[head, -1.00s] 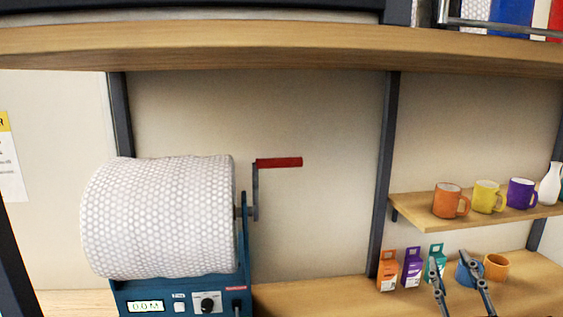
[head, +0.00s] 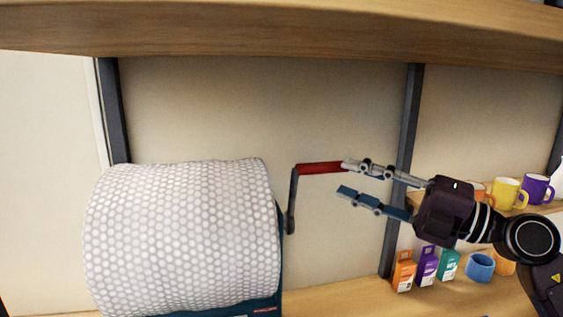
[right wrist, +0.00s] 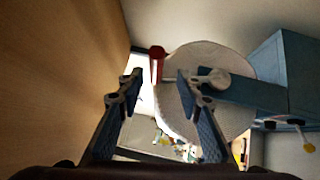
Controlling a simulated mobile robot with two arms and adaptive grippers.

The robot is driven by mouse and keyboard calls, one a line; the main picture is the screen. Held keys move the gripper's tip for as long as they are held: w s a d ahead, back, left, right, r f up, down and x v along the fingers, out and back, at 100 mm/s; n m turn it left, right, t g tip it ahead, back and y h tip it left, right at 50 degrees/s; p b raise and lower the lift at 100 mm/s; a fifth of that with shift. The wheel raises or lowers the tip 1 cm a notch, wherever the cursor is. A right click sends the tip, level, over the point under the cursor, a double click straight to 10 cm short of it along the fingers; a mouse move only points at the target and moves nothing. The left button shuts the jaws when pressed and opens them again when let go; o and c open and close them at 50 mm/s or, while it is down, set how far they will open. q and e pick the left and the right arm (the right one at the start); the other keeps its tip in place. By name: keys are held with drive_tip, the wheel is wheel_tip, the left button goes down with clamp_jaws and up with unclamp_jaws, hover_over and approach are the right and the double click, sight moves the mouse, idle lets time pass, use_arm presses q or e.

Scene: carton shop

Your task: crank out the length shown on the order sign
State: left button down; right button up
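A large roll of white bubble wrap (head: 180,235) sits on a blue dispenser (head: 265,306). Its crank arm (head: 292,200) points up, with a red handle (head: 320,168) sticking out to the right. My right gripper (head: 344,178) is open at the handle's free end; its upper finger overlaps the tip and its lower finger is below. In the right wrist view, the red handle (right wrist: 157,62) shows ahead between the parted fingertips (right wrist: 159,84); I cannot tell whether they touch it. The display and order sign are not in view. My left gripper is not in view.
A wooden shelf (head: 290,35) runs above. A post (head: 405,150) stands behind my right gripper. Small cartons (head: 426,265) and a blue mug (head: 480,267) stand on the counter at right; yellow (head: 507,192) and purple (head: 537,188) mugs stand on a small shelf.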

sight(333, 171)
drive_tip(key=shift+w+a+r+p, duration=0.3)
drive_tip(key=shift+a+p, duration=0.1)
drive_tip(key=shift+a, duration=0.15)
drive_tip(key=shift+w+a+r+p, duration=0.2)
drive_tip(key=shift+a+r+p, duration=0.3)
drive_tip(key=shift+p, duration=0.6)
drive_tip(key=x, duration=0.3)
drive_tip(key=shift+w+f+p, duration=0.15)
drive_tip(key=shift+f+p, duration=0.1)
drive_tip(key=shift+p, duration=0.15)
drive_tip(key=shift+w+a, duration=0.1)
drive_tip(key=shift+a, duration=0.35)
drive_tip(key=shift+d, duration=0.25)
drive_tip(key=shift+c, duration=0.7)
clamp_jaws()
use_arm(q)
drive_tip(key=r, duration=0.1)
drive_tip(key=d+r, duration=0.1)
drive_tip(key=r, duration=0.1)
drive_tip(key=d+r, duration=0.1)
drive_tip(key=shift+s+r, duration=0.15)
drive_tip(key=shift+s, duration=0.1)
